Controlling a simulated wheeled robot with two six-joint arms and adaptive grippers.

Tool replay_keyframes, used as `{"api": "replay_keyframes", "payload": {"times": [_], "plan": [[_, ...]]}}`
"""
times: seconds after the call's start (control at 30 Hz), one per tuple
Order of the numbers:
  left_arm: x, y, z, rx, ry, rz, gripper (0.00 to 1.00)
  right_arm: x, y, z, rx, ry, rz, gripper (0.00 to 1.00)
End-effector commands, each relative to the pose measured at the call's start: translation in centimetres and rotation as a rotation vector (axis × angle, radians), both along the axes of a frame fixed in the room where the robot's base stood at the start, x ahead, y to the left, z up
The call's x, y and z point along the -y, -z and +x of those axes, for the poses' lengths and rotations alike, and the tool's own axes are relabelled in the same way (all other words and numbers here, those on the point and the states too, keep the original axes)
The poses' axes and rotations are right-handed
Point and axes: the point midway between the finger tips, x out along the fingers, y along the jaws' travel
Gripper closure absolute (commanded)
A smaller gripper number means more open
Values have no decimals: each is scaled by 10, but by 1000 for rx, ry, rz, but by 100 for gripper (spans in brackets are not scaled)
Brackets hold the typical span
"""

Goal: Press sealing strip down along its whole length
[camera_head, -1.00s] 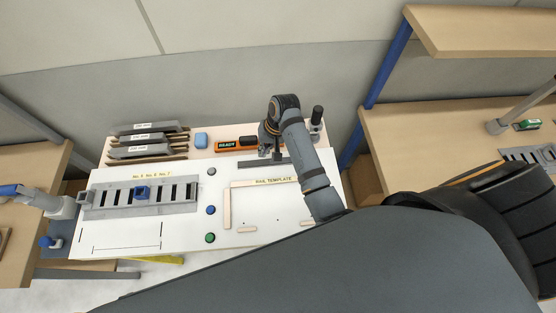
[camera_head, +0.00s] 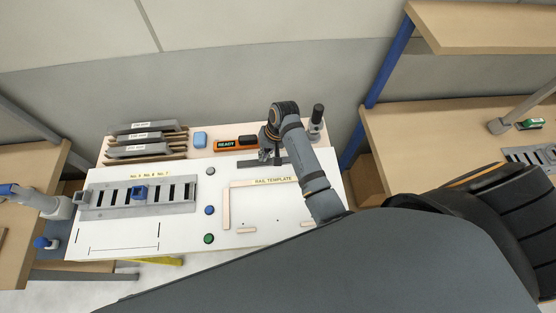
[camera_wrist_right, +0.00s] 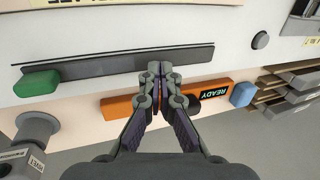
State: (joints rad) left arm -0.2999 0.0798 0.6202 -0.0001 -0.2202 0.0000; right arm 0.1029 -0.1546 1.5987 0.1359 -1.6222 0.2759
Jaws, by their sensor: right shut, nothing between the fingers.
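The sealing strip (camera_head: 246,164) is a long dark strip lying at the far side of the white panel (camera_head: 190,233), under my right gripper. In the right wrist view the strip (camera_wrist_right: 100,67) runs across the upper middle, with a green block (camera_wrist_right: 37,83) at its left end. My right gripper (camera_head: 268,158) is shut and empty. In the right wrist view its closed fingertips (camera_wrist_right: 160,68) overlap the strip right of its middle. I cannot tell whether they touch it. My left gripper is not in view.
An orange device (camera_head: 236,143) reading READY and a blue block (camera_head: 200,139) lie behind the strip. Grey parts on wooden racks (camera_head: 140,151) stand at the back left. A slotted grey rail (camera_head: 108,204) lies on the left.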

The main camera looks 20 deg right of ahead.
Motion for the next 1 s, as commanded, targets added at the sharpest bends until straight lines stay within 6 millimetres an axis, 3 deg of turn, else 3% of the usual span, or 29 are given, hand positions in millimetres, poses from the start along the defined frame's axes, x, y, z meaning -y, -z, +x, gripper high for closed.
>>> {"api": "replay_keyframes", "payload": {"times": [0.53, 1.0], "plan": [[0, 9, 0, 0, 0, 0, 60, 0, 20, 0, 0, 0, 0, 100], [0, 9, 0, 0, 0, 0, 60, 0, 22, 0, -1, 0, -1, 100]]}}
